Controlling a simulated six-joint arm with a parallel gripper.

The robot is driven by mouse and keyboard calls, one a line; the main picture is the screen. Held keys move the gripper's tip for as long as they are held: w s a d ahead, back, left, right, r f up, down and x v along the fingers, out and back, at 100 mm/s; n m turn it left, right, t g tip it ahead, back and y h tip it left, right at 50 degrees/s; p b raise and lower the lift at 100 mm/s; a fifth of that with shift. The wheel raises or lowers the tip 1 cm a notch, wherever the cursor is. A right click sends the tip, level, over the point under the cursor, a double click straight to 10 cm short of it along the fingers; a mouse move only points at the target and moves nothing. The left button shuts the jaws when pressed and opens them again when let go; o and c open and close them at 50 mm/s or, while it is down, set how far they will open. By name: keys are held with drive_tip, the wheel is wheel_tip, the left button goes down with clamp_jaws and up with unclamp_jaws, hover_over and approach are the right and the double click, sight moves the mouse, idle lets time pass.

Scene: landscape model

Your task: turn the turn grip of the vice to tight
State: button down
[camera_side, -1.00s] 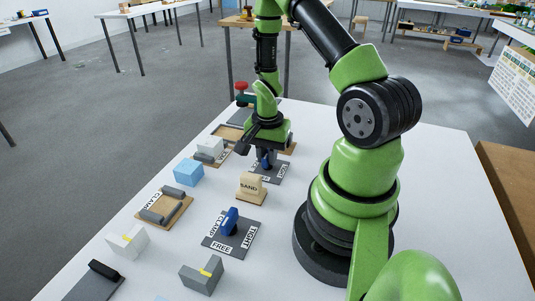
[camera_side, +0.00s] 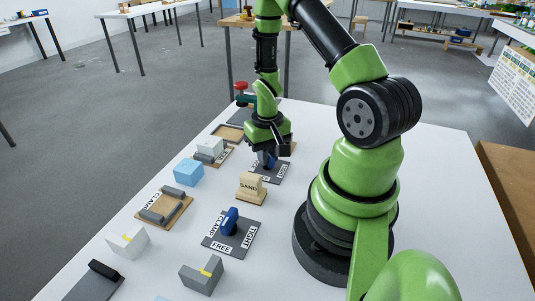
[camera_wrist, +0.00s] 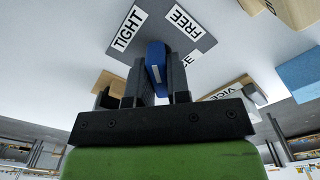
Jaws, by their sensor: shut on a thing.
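The vice's blue turn grip (camera_side: 268,159) stands on a dark grey plate (camera_side: 273,175) at the far middle of the table. In the wrist view the grip (camera_wrist: 156,62) is between the two dark fingers of my gripper (camera_wrist: 158,78), which is shut on it. The plate's TIGHT label (camera_wrist: 127,28) is to the left of the grip and its FREE label (camera_wrist: 184,21) to the right. A third label is partly hidden. I cannot tell exactly where the grip points. The vice (camera_side: 210,149), with a pale grey block, lies left of the plate.
A light-blue block (camera_side: 188,172) and a wooden clamp board (camera_side: 180,213) lie to the left. My arm's base occupies the right.

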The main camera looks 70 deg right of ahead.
drive_tip(key=n, duration=0.4)
drive_tip(key=shift+n, duration=2.2)
drive_tip(key=c, duration=1.1)
unclamp_jaws()
wheel_tip(320, 180, up, 10)
